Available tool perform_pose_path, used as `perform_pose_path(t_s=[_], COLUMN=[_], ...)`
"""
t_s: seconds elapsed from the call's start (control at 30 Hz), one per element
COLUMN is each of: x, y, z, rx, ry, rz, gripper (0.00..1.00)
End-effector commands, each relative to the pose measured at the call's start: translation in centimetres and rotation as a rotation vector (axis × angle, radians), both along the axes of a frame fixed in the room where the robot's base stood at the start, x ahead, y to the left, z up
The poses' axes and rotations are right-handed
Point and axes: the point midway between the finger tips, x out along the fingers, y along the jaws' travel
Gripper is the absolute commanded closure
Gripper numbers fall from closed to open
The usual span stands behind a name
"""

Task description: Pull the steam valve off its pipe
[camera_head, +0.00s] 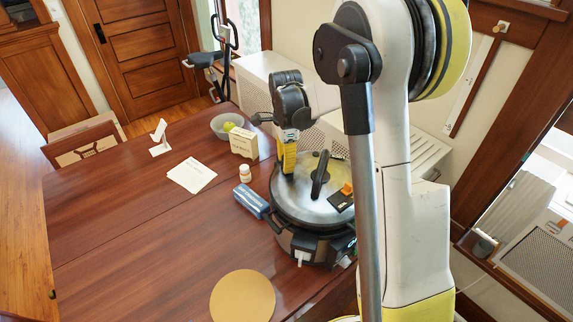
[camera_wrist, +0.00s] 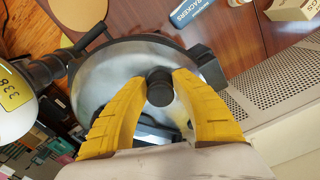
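The steam valve (camera_wrist: 160,93) shows in the wrist view as a round black cap above the pale metal lid. The pipe under it is mostly hidden by the cap. My gripper (camera_wrist: 160,78) has its yellow fingertips closed in against both sides of the cap. In the head view my gripper (camera_head: 287,171) points down at the far left part of the pressure cooker's lid (camera_head: 295,205) and hides the valve. The pressure cooker stands on the table's right edge, with a black handle (camera_head: 320,175) upright in the lid's middle.
A blue packet (camera_head: 251,201) lies beside the cooker, near a small white bottle (camera_head: 245,173). A box (camera_head: 243,143) and a grey bowl (camera_head: 227,126) stand behind. A round mat (camera_head: 243,297) lies in front. The table's (camera_head: 130,230) left middle is clear.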

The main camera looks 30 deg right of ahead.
Motion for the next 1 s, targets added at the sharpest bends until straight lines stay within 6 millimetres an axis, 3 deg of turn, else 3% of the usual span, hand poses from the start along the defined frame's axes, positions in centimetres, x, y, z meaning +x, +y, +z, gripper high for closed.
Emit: perform_pose_path(t_s=[1.0], x=[0.0], y=[0.0], z=[1.0], rx=[0.0], ry=[0.0], rz=[0.0], gripper=[1.0])
